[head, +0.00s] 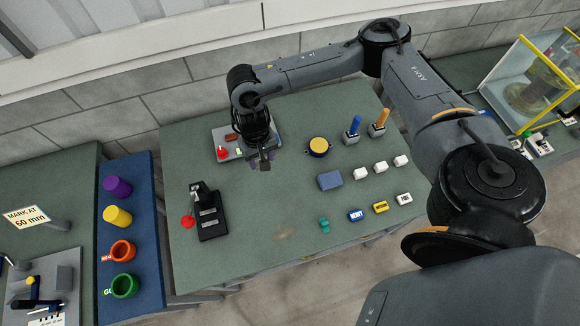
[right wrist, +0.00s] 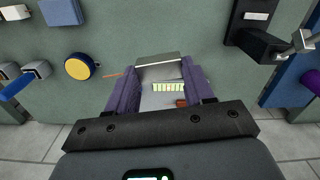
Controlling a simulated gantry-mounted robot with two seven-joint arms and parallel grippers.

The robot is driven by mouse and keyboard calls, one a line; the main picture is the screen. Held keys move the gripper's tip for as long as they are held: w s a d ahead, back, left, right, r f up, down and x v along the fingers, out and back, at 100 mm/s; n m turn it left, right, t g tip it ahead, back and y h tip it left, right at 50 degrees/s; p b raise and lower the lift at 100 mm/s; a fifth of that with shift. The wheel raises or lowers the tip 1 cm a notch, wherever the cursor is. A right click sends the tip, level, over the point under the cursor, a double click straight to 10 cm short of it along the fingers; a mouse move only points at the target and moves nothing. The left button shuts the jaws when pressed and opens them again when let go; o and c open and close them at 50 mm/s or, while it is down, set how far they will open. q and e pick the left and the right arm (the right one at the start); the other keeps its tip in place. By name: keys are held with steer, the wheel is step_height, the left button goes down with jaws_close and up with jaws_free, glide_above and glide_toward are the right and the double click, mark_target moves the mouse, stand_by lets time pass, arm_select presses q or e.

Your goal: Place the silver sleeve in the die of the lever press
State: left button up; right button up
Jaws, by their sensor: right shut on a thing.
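The lever press (head: 211,215) is a black unit at the left of the green table. It has grey blocks on its base and a red ball at its lever's end. It also shows at the upper right of the right wrist view (right wrist: 258,40). My right gripper (head: 263,160) is over the table behind and right of the press, near the grey plate. Its purple fingers (right wrist: 158,88) are shut on a grey piece, apparently the silver sleeve (right wrist: 158,72), whose shape is partly hidden. The sleeve is apart from the press. My left gripper is not in view.
A grey plate (head: 228,154) with a red knob lies beneath my right gripper. A yellow-topped round pot (head: 318,147), a blue block (head: 330,180) and several small blocks stand right of it. A blue board (head: 143,225) with coloured cups lies left of the table.

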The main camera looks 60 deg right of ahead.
steer(key=s+d+f+m+b, duration=0.1)
steer(key=s+d+f+b, duration=0.1)
steer(key=s+d+f, duration=0.4)
steer(key=s+d+f+m+b, duration=0.1)
steer(key=s+d+f+b, duration=0.15)
steer(key=s+d, duration=0.5)
glide_above(290, 163)
step_height(290, 163, down, 9)
steer(key=shift+r, duration=0.15)
steer(key=shift+f, duration=1.95)
steer(key=o, duration=1.1)
steer(key=shift+f, duration=0.1)
